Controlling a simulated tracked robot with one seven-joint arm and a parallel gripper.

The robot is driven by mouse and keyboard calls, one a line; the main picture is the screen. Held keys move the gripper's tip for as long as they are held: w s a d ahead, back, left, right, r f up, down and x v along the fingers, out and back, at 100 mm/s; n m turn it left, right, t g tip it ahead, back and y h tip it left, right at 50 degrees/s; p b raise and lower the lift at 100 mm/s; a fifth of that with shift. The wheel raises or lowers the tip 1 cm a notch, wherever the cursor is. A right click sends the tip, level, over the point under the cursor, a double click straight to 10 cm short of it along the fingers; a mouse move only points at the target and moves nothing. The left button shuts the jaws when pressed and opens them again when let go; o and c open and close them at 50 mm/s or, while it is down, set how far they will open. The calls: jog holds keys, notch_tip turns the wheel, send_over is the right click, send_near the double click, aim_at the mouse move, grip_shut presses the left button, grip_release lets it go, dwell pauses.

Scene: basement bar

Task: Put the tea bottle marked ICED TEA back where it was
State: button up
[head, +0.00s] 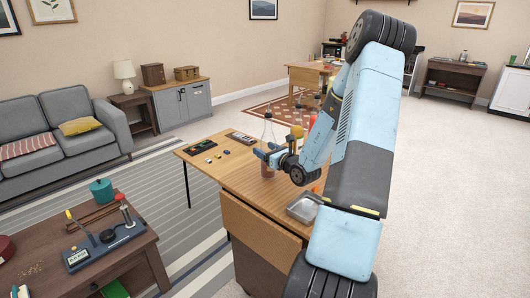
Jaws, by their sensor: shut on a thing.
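A tall clear bottle (268,132) with a narrow neck and reddish-brown liquid low down stands upright at the wooden table. My gripper (267,153) is shut on its middle, coming from the right. No marking on the bottle is readable at this size, so I cannot confirm ICED TEA. I cannot tell whether its base touches the table top (240,177) or hangs just above it. Part of the bottle is hidden by the gripper fingers.
A metal tray (304,208) lies on the table's near right part, partly behind my arm. A dark remote-like object (241,138) and small items (202,147) lie at the far left. Several bottles or other items behind the gripper are partly hidden. A low dark table (85,262) stands at the left.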

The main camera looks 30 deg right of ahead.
jog(key=shift+f, duration=0.3)
jog(key=o, duration=1.7)
jog(key=shift+c, duration=0.2)
